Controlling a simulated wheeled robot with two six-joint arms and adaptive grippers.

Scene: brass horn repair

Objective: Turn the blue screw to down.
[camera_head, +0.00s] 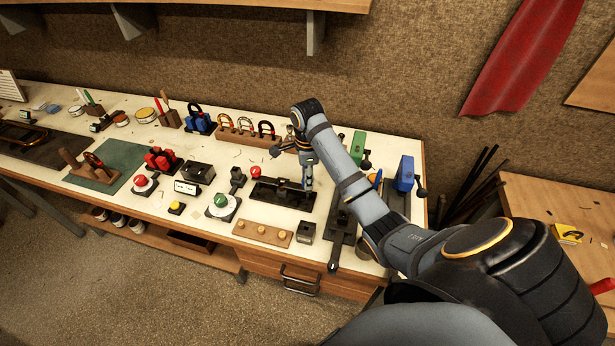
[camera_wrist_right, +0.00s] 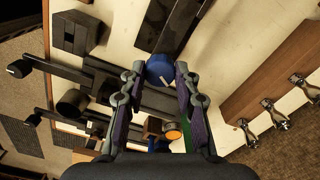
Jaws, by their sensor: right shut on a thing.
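In the head view my right gripper (camera_head: 308,182) points down at a long black fixture (camera_head: 270,193) on the bench. The screw cannot be made out there, behind the gripper. My left gripper is not in view.
A red ball knob (camera_head: 255,172) and a green button on a plate (camera_head: 221,201) stand left of the gripper. A wooden block with round pegs (camera_head: 262,234) lies in front. Green (camera_head: 358,147) and blue (camera_head: 404,174) devices stand to the right.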

